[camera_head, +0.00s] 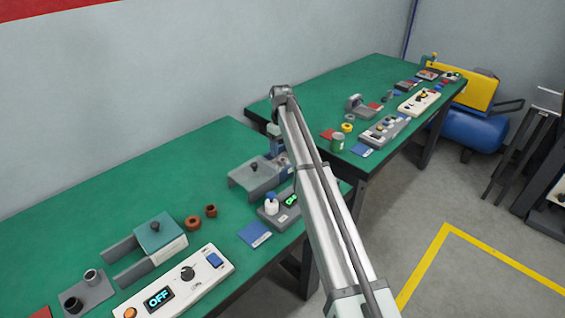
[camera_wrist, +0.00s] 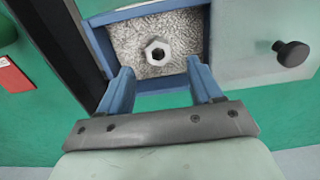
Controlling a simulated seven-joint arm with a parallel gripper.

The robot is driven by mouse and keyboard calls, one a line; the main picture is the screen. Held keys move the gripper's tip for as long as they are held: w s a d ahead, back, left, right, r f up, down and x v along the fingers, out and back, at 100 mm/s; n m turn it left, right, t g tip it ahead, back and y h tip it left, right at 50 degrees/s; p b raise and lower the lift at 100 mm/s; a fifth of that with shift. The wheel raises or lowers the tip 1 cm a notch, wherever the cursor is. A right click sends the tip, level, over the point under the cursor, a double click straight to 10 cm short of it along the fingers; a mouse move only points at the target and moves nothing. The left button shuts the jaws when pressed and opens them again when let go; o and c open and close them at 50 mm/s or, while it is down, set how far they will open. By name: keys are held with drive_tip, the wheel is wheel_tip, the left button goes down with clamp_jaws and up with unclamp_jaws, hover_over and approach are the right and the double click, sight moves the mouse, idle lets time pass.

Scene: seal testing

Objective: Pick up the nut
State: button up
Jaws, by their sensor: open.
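The nut (camera_wrist: 157,51) is a pale hexagonal ring with a dark hole. In the wrist view it lies on a speckled grey surface inside a blue-edged tray (camera_wrist: 150,12). My gripper (camera_wrist: 160,72) is open, with one blue finger to the left and one to the right, both on the near side of the nut. Nothing is between the fingers. I cannot tell the height of the fingers above the tray. In the head view my arm reaches over the gap between two green tables, and the nut cannot be made out there.
A grey plate with a black knob (camera_wrist: 290,52) lies right of the tray. A dark bar runs along its left, with a red card (camera_wrist: 14,75) beyond.

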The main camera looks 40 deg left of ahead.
drive_tip(key=shift+w+f, duration=0.1)
drive_tip(key=shift+f, duration=2.25)
drive_tip(key=shift+c, duration=0.4)
clamp_jaws()
